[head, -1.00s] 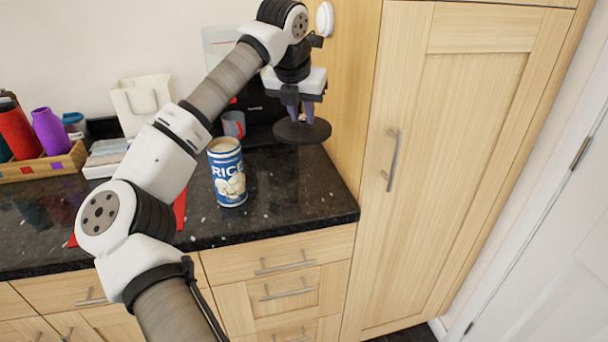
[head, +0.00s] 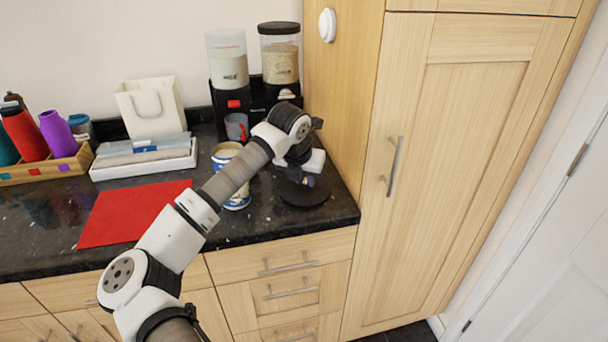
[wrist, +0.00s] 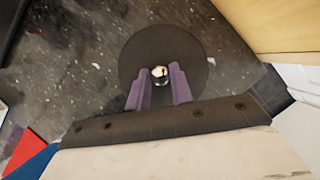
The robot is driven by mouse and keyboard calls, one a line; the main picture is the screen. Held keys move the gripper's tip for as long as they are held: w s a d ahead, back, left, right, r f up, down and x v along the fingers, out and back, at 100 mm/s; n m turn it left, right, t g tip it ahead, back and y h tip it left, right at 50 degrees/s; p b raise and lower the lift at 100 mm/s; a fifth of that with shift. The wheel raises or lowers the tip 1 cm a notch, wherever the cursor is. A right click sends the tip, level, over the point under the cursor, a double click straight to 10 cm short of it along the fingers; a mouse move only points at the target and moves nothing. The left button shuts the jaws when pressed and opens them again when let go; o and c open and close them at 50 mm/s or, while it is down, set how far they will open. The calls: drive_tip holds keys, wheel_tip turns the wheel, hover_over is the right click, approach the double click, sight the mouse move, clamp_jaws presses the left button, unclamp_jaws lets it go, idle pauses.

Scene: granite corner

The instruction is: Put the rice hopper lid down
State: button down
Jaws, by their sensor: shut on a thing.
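The rice hopper lid (head: 304,193) is a flat black disc at the right end of the dark counter, near the tall cabinet. In the wrist view the lid (wrist: 140,50) shows a shiny round knob (wrist: 159,71) at its middle. My gripper (head: 306,181) points down over it, and its purple fingers (wrist: 158,86) are shut on the knob. The lid looks level and at or just above the counter; I cannot tell whether it touches. The hopper pair (head: 255,105) stands behind; its left container (head: 228,62) shows no black lid, the right one has one.
A blue RICE can (head: 238,196) stands left of the lid, partly behind my arm. A grey cup (head: 236,126) is behind it. A red mat (head: 130,213), a white tray (head: 145,165) and a bottle crate (head: 45,171) lie further left. The cabinet side (head: 345,100) bounds the right.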

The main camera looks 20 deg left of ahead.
drive_tip(key=shift+f, duration=0.1)
drive_tip(key=c, duration=1.2)
unclamp_jaws()
drive_tip(key=shift+c, duration=0.2)
drive_tip(key=shift+r, duration=0.35)
drive_tip(key=b+v, duration=0.2)
drive_tip(key=v, duration=0.9)
drive_tip(key=shift+s+r+b, duration=0.2)
drive_tip(key=shift+r+b, duration=0.1)
drive_tip(key=shift+b, duration=0.05)
